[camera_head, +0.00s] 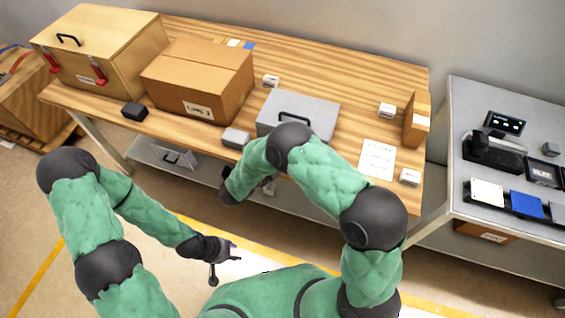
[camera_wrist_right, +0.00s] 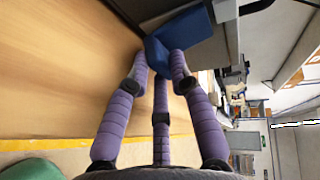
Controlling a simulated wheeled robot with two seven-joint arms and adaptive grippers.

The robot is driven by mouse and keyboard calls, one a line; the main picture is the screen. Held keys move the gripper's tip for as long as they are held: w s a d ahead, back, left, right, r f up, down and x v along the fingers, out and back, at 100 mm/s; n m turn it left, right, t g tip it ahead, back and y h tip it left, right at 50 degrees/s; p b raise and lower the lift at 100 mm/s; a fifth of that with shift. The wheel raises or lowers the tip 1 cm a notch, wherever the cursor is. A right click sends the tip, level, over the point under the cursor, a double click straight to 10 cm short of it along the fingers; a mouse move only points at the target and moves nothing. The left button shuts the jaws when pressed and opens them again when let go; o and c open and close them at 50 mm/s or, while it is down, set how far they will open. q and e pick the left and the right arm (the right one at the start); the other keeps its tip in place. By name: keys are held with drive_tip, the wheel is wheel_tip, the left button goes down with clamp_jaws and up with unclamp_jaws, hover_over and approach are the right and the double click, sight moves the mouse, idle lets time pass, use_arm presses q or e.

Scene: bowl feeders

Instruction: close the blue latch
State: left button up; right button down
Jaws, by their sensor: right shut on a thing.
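The blue latch (camera_wrist_right: 185,35) shows in the right wrist view as a blue angled piece against a dark body. The fingertips of my right gripper (camera_wrist_right: 162,66) are shut on its lower part. In the head view my right arm hides this contact, beside the grey case (camera_head: 318,111) with a black handle at the middle of the table. I cannot tell how far the latch is turned. My left gripper (camera_head: 229,259) is open and empty, held low in front of the table, away from the latch.
On the wooden table (camera_head: 340,65) stand a wooden box (camera_head: 120,40) with red latches, a cardboard box (camera_head: 215,75), a small black block (camera_head: 134,111) and several small white boxes. A paper sheet (camera_head: 377,158) lies at right. A grey bench (camera_head: 470,100) adjoins it. Floor near my left gripper is clear.

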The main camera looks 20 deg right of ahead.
drive_tip(key=shift+w+d+f+m+t+h+b, duration=0.1)
drive_tip(key=shift+w+f+m+t+h+b, duration=0.15)
drive_tip(key=shift+b, duration=0.4)
drive_tip(key=shift+d+f+m+t+h+b, duration=0.15)
drive_tip(key=shift+f+h+b, duration=0.2)
drive_tip(key=shift+b, duration=0.25)
drive_tip(key=shift+r, duration=0.1)
drive_tip(key=c, duration=1.1)
unclamp_jaws()
